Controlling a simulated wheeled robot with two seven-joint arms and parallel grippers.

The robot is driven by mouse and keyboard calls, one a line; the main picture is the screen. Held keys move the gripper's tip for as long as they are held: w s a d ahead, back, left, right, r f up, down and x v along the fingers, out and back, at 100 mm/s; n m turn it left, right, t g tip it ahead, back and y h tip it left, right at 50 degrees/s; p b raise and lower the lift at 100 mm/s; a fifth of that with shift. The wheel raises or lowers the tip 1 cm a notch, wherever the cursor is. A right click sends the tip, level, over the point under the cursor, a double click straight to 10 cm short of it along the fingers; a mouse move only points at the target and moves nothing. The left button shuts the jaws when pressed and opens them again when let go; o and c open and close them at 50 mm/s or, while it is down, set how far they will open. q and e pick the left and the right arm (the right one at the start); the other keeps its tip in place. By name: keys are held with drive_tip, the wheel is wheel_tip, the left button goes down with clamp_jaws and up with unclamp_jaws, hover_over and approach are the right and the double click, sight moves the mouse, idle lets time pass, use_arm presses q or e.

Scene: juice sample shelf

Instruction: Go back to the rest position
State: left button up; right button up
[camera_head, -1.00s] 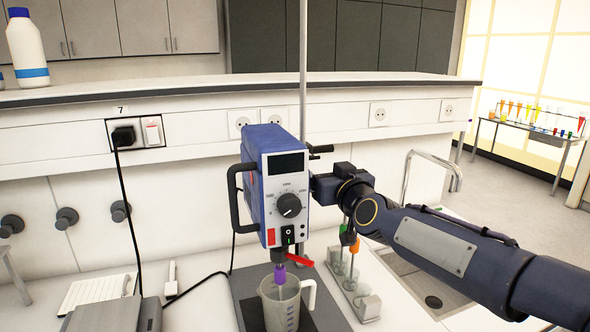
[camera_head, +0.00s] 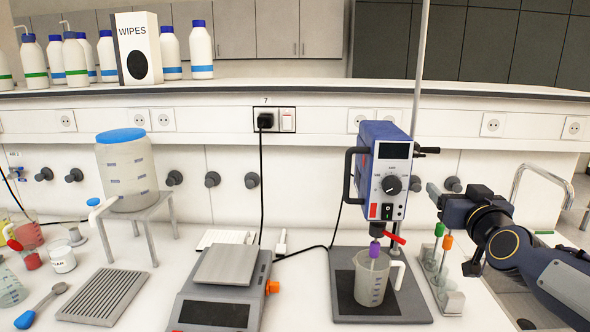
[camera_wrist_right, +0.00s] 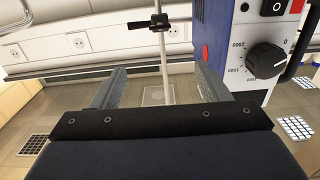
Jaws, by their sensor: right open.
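My right gripper (camera_head: 437,197) is beside the right side of the blue stirrer (camera_head: 386,165), with a gap between them. In the right wrist view its two jaws (camera_wrist_right: 158,90) stand apart with nothing between them, and the stirrer (camera_wrist_right: 222,40) with its dial is at the upper right. My left gripper is not in view.
A beaker (camera_head: 371,283) stands under the stirrer on a dark base plate (camera_head: 348,300). A rack (camera_head: 440,283) with green- and orange-topped items is below my right gripper. A balance (camera_head: 222,290), a drip tray (camera_head: 103,295) and a drum (camera_head: 127,170) stand to the left.

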drive_tip(key=s+a+f+g+y, duration=0.1)
drive_tip(key=s+a+f+g, duration=0.2)
drive_tip(key=s+f, duration=0.5)
drive_tip(key=s+a+f+g+y, duration=0.2)
drive_tip(key=s+a+f+g, duration=0.2)
drive_tip(key=s+f, duration=0.5)
drive_tip(key=s+a+f+g+y, duration=0.1)
drive_tip(key=s+a+f+g, duration=0.3)
drive_tip(key=s, duration=1.2)
wheel_tip(320, 180, down, 5)
drive_tip(key=shift+s+r+m+g+y, duration=0.2)
drive_tip(key=shift+m+g+y, duration=0.2)
drive_tip(key=shift+g, duration=0.2)
